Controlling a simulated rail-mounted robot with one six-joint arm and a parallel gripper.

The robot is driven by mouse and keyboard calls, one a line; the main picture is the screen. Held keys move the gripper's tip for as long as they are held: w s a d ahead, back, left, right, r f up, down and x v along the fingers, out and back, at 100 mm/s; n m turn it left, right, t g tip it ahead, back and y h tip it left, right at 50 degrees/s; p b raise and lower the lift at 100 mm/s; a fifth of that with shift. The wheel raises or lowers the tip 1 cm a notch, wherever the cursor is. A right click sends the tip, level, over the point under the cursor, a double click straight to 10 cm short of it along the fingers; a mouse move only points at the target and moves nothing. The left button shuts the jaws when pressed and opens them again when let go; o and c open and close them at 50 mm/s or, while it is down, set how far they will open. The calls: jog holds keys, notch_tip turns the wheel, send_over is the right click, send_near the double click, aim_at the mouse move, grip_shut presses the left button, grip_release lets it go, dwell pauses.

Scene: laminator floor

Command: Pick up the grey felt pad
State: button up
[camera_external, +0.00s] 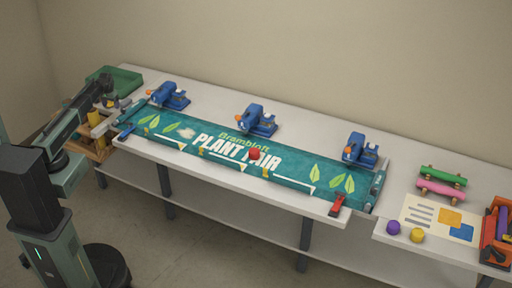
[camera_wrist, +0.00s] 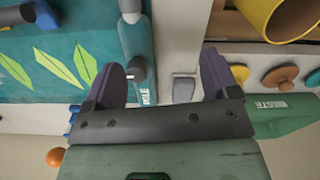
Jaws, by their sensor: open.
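A small grey piece, which looks like the grey felt pad (camera_wrist: 183,90), lies on the white table in the wrist view. It shows between my fingertips, to the right of the banner's end. My gripper (camera_wrist: 170,82) is open, with one dark finger on each side of it. I see no contact with the pad, and the height above it is hard to judge. In the external view my gripper (camera_external: 108,98) is over the table's left end, and I cannot make out the pad there.
The green plant-fair banner (camera_external: 235,152) covers the table's middle, with blue clamps (camera_external: 258,120) along its back edge. A green waste bin (camera_wrist: 285,117) and a wooden holder with a yellow tube (camera_wrist: 297,18) and several discs are close to my gripper's right in the wrist view.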

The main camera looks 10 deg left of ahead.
jog(key=m, duration=0.2)
send_near(125, 101)
jog(key=shift+w+f, duration=0.1)
jog(key=shift+w, duration=0.05)
notch_tip(125, 101, down, 11)
jog(key=b, duration=1)
jog(key=shift+r, duration=0.35)
jog(key=c, duration=1)
jog(key=shift+c, duration=0.2)
jog(key=shift+r, duration=0.15)
notch_tip(125, 101, up, 20)
jog(key=p, duration=2)
